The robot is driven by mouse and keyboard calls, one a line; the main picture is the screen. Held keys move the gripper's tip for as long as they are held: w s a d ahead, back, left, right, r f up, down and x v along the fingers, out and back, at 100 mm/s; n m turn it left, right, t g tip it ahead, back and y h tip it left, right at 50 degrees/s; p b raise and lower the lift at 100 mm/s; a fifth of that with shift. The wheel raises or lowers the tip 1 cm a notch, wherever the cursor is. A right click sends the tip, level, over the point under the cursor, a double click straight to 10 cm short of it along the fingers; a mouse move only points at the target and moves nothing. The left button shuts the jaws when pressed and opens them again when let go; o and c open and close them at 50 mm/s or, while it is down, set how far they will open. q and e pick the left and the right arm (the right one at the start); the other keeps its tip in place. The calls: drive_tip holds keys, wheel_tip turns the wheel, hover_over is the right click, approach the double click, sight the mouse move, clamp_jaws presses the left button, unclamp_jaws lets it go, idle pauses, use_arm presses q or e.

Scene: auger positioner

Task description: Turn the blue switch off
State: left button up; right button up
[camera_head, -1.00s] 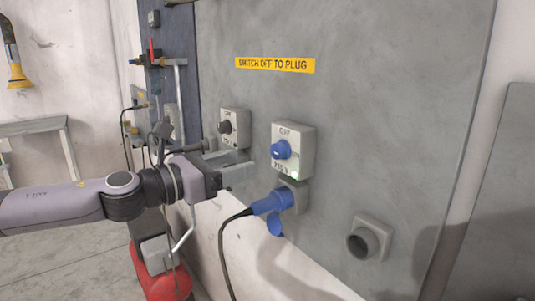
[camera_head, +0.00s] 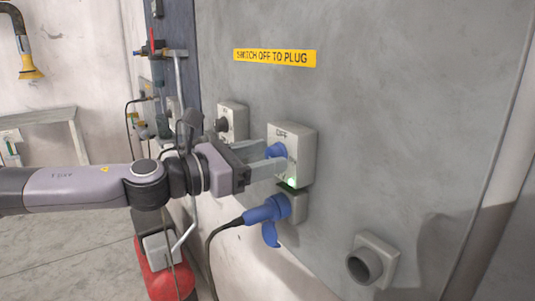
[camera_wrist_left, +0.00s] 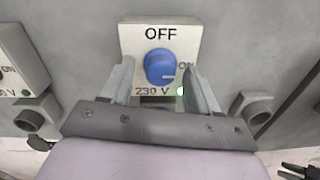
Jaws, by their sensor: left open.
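The blue switch (camera_head: 276,150) is a round knob on a light grey box (camera_head: 302,150) on the wall panel. In the left wrist view the knob (camera_wrist_left: 160,67) sits below the word OFF, and its white mark points right toward ON. A green light (camera_wrist_left: 180,90) glows at the box's lower right. My left gripper (camera_head: 275,160) is open at the box; in the left wrist view its fingers (camera_wrist_left: 160,85) stand on either side of the knob. I cannot tell whether they touch it. The fingers partly hide the knob in the head view. My right gripper is not in view.
A blue plug (camera_head: 266,210) with a black cable sits in the socket below the switch box. A second box with a dark knob (camera_head: 222,124) is to the left. An empty grey socket (camera_head: 366,264) is at lower right. A yellow sign (camera_head: 275,57) is above.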

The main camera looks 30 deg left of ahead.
use_arm(q)
drive_tip(key=shift+s, duration=0.1)
drive_tip(key=c, duration=1)
drive_tip(key=shift+c, duration=0.2)
drive_tip(key=n+b, duration=0.2)
drive_tip(key=n, duration=0.1)
drive_tip(key=shift+f+n, duration=0.1)
drive_tip(key=shift+n, duration=0.3)
drive_tip(key=n+b, duration=0.2)
drive_tip(key=n, duration=0.2)
drive_tip(key=shift+n, duration=0.3)
drive_tip(key=n+b, duration=0.2)
drive_tip(key=n, duration=0.3)
drive_tip(key=shift+n+t, duration=0.3)
drive_tip(key=shift+n+y+b, duration=0.3)
drive_tip(key=shift+n+b, duration=0.2)
drive_tip(key=shift+n, duration=1.8)
